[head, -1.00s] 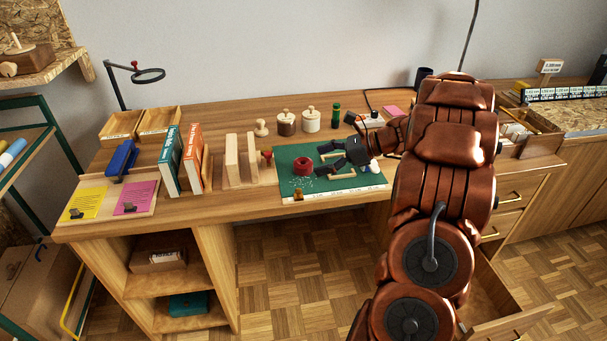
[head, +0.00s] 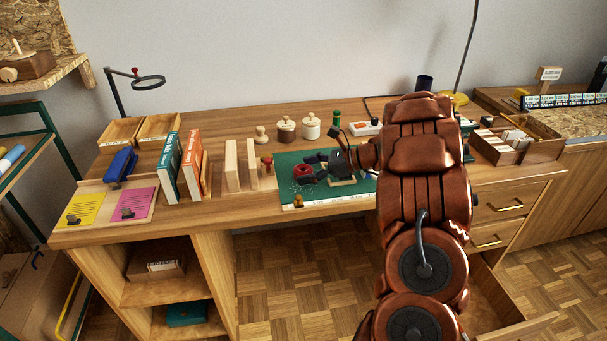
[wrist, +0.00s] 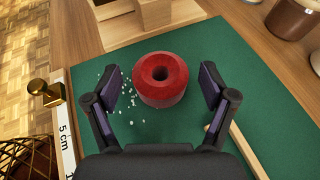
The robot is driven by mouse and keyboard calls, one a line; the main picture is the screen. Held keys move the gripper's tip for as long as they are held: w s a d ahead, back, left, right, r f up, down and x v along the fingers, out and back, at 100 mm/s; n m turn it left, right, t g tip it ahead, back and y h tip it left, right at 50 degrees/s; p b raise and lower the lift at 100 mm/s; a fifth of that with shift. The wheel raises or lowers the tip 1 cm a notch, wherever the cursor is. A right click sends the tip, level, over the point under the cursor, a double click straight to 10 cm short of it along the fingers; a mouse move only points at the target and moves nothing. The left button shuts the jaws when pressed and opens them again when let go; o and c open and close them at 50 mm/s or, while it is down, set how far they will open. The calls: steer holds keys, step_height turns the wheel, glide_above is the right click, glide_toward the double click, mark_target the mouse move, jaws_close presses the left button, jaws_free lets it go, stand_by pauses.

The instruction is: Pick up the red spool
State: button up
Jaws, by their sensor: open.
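The red spool (wrist: 160,80) stands upright on the green mat (wrist: 225,65), its centre hole facing up in the wrist view. In the head view the red spool (head: 303,172) is partly covered by a finger. My gripper (wrist: 166,86) is open, with one dark finger on each side of the spool. Gaps show between the fingers and the spool, and nothing is held. In the head view my gripper (head: 314,170) is low over the mat at the spool's right side.
Small white bits (wrist: 112,88) lie left of the spool. A brass piece (wrist: 46,92) stands at the mat's edge, and a wooden stick (wrist: 242,148) lies on the right. Wooden blocks (head: 236,165) and books (head: 180,163) stand left of the mat. Lidded jars (head: 311,126) stand behind.

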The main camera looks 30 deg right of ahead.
steer(key=shift+w+a+f, duration=0.1)
steer(key=shift+w+a, duration=0.1)
steer(key=shift+w, duration=0.05)
steer(key=c, duration=1.1)
